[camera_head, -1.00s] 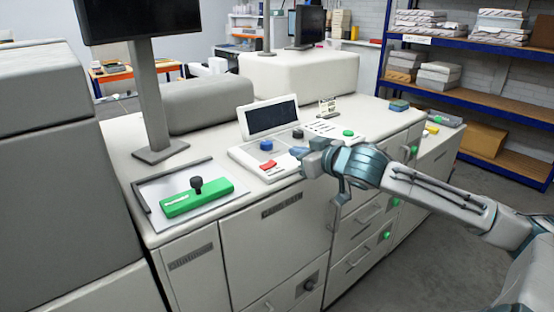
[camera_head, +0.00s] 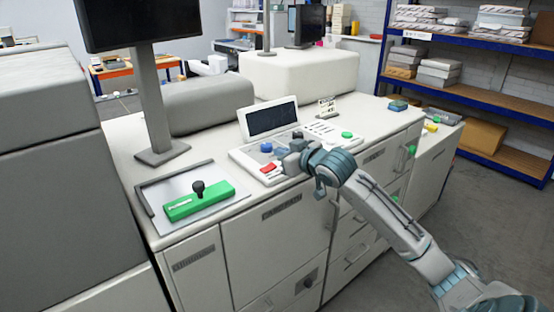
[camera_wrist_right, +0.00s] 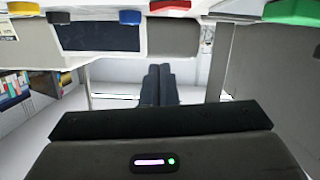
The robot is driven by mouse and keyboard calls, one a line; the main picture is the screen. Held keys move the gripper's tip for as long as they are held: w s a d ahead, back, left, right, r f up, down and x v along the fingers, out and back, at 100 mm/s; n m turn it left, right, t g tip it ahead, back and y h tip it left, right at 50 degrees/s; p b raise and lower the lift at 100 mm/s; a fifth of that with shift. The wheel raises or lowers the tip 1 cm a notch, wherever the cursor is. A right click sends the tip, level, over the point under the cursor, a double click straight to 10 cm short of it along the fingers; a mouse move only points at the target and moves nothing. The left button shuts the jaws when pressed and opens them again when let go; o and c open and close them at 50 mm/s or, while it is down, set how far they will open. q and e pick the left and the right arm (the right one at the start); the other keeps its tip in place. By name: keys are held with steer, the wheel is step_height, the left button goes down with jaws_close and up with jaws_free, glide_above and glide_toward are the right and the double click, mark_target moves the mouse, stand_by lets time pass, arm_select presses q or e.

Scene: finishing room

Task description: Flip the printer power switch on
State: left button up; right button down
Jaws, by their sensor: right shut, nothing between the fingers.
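The printer's control panel (camera_head: 246,158) sits on the white machine, with a tilted dark screen (camera_head: 272,120). A red switch (camera_head: 268,168) is at its front edge, beside a blue knob (camera_head: 266,147). My right gripper (camera_head: 284,160) is shut and empty, just right of the red switch and over the panel's front. I cannot tell whether it touches anything. In the right wrist view, the shut fingers (camera_wrist_right: 158,86) point toward the panel side, with the red switch (camera_wrist_right: 170,5) and blue knob (camera_wrist_right: 130,17) at the top edge. The switch's position is unclear. My left gripper is out of view.
A green block with a black knob (camera_head: 200,201) lies on a grey plate to the left. A monitor stand (camera_head: 150,100) rises behind it. A green button (camera_head: 347,134) and small sign (camera_head: 326,107) are on the right. Shelves (camera_head: 480,75) stand at the back right.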

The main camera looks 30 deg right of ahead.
mark_target(277, 172)
steer(key=p+x, duration=0.1)
steer(key=x, duration=0.2)
steer(key=shift+w+f, duration=0.15)
steer(key=shift+f, duration=0.1)
step_height(277, 172, down, 2)
steer(key=shift+d+f+p, duration=0.1)
steer(key=shift+f+p, duration=0.1)
steer(key=shift+p, duration=0.3)
steer(key=shift+d+f, duration=0.15)
steer(key=shift+f, duration=0.45)
